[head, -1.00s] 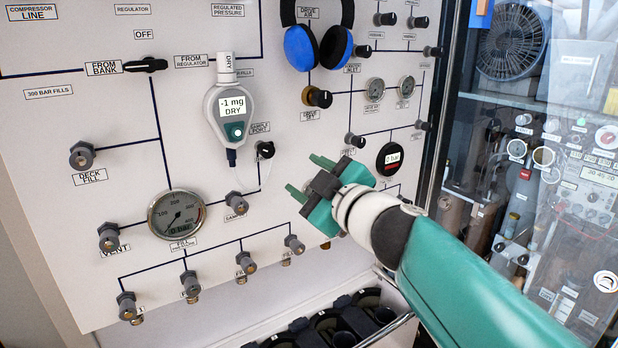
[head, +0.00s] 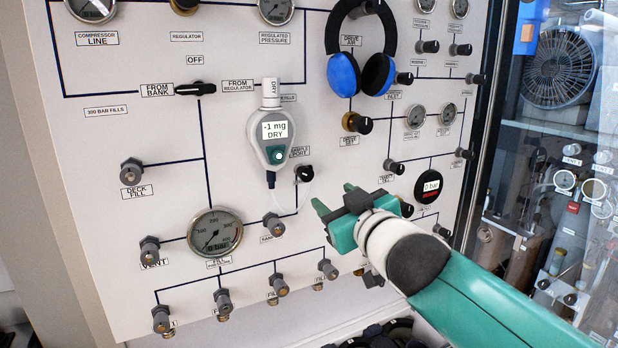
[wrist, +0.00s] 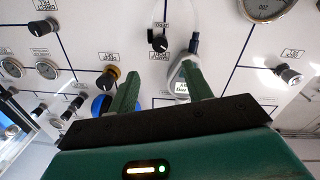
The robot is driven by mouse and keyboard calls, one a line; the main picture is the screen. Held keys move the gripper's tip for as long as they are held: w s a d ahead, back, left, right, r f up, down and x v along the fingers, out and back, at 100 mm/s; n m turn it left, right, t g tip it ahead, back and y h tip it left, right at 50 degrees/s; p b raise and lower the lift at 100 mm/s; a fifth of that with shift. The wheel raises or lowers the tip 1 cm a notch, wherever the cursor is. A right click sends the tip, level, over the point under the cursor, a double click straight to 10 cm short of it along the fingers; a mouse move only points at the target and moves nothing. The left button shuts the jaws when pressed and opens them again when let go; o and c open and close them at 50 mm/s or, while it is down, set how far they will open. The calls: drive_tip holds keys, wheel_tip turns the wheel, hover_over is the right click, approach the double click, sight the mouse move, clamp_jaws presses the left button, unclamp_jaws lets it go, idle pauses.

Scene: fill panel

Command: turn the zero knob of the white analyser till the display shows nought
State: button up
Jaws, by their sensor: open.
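The white analyser (head: 269,118) hangs on the panel below a white tube marked DRY. Its display (head: 275,130) reads -1 mg DRY. A green round knob (head: 278,155) with a pale centre sits on its lower part. My gripper (head: 333,199) is open and empty, in front of the panel, below and to the right of the analyser, apart from it. In the wrist view my gripper's two green fingers (wrist: 160,92) stand apart. The analyser (wrist: 181,72) shows there beside the right finger, partly hidden by it, with its knob not clearly visible.
Blue-padded headphones (head: 344,75) hang right of the analyser. A black sample port knob (head: 304,173) and a thin pale tube are just beside it. A large gauge (head: 215,232) and several fill valves lie lower. A glass-fronted cabinet (head: 560,160) stands at the right.

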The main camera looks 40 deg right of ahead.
sight(308, 176)
drive_tip(key=shift+x, duration=6.35)
drive_tip(key=shift+d, duration=0.1)
drive_tip(key=c, duration=1)
drive_tip(key=shift+n, duration=0.3)
drive_tip(key=o, duration=1)
drive_tip(key=shift+s, duration=0.2)
drive_tip(key=v, duration=1.3)
drive_tip(key=shift+s+a, duration=0.2)
